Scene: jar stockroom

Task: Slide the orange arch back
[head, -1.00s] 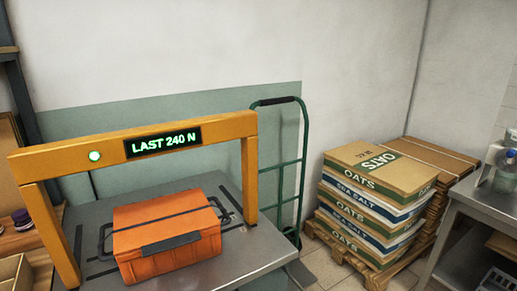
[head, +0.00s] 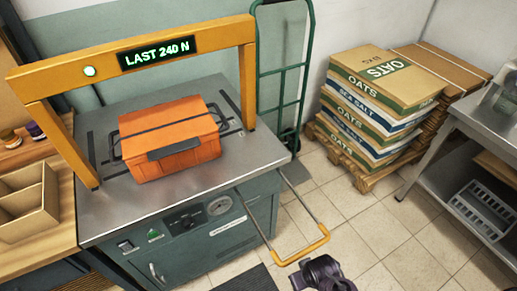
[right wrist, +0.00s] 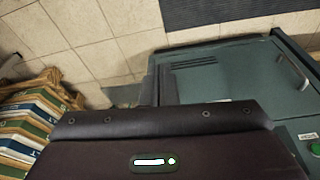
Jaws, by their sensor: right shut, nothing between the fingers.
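The orange arch (head: 135,55) spans the steel top of a green machine, one leg near the left edge and the other toward the right. Its dark display reads "LAST 240 N" beside a lit green lamp. An orange case (head: 170,138) with a dark strap and handle sits on the top, between the legs in the picture. My right gripper (head: 318,271), dark purple, is low in the head view, in front of the machine and well away from the arch. It is shut and empty. The right wrist view shows its dark housing; the fingertips are not clear there. My left gripper is not in view.
A U-shaped handle with a yellow grip (head: 302,248) juts from the machine (head: 185,235). A green hand truck (head: 283,75) stands behind. Stacked oats and salt sacks (head: 375,100) are on a pallet. A steel table (head: 490,125) is at right, a wooden divided box (head: 25,205) at left.

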